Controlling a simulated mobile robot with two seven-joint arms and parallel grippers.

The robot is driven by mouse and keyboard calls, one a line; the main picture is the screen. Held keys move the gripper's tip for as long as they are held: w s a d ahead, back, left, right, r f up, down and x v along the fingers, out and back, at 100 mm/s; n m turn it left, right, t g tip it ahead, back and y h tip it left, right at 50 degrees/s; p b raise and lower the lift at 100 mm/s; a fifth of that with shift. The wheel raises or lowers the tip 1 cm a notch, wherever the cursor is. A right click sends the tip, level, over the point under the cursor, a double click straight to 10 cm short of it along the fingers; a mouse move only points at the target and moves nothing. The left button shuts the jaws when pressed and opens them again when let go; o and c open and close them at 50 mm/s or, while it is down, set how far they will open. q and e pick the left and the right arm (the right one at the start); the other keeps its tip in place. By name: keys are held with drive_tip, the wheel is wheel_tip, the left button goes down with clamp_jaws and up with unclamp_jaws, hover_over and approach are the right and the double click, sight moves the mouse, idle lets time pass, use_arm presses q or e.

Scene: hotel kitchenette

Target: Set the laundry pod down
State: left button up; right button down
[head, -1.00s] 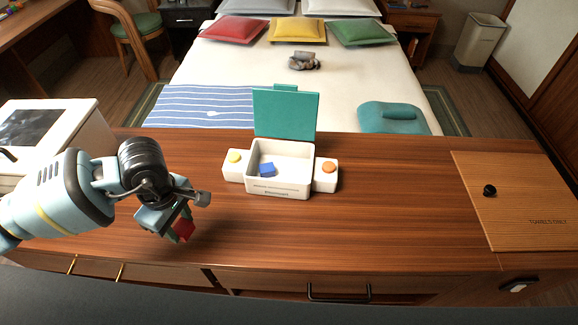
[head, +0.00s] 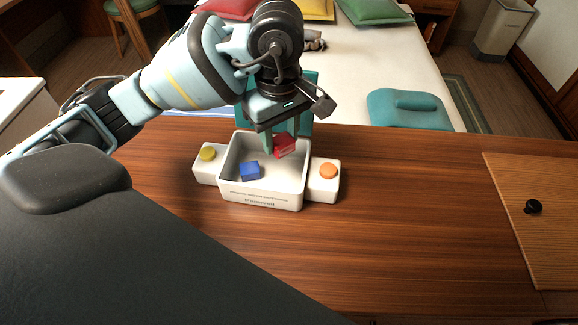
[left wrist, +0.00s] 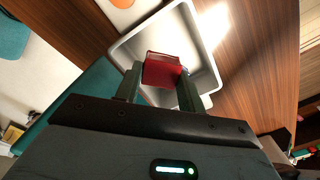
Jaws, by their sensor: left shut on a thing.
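My left gripper (head: 277,138) is over the back right part of an open white box (head: 262,196). It is shut on a red laundry pod (head: 286,148). In the left wrist view the pod (left wrist: 162,70) sits between the two fingers (left wrist: 158,80), with the box's white rim (left wrist: 210,62) around it. I cannot tell whether the pod touches the box floor. A blue block (head: 250,171) lies inside the box at the left. The raised teal lid (head: 309,95) is partly hidden behind my gripper. My right gripper is not in view.
White side blocks flank the box, one with a yellow button (head: 208,153), one with an orange button (head: 328,170). A wooden panel with a black knob (head: 533,207) lies at the right. The wooden counter (head: 420,200) between is clear.

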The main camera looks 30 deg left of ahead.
sight(284, 178)
use_arm(q)
drive_tip(key=shift+w+d+r, duration=0.1)
drive_tip(key=shift+w+d, duration=0.05)
drive_tip(key=shift+f, duration=5)
drive_tip(key=shift+f, duration=0.2)
drive_tip(key=o, duration=0.9)
drive_tip(key=shift+o, duration=0.2)
drive_tip(key=shift+r, duration=0.15)
wheel_tip(284, 178, up, 12)
drive_tip(key=shift+r+p, duration=0.1)
drive_tip(key=shift+p, duration=0.2)
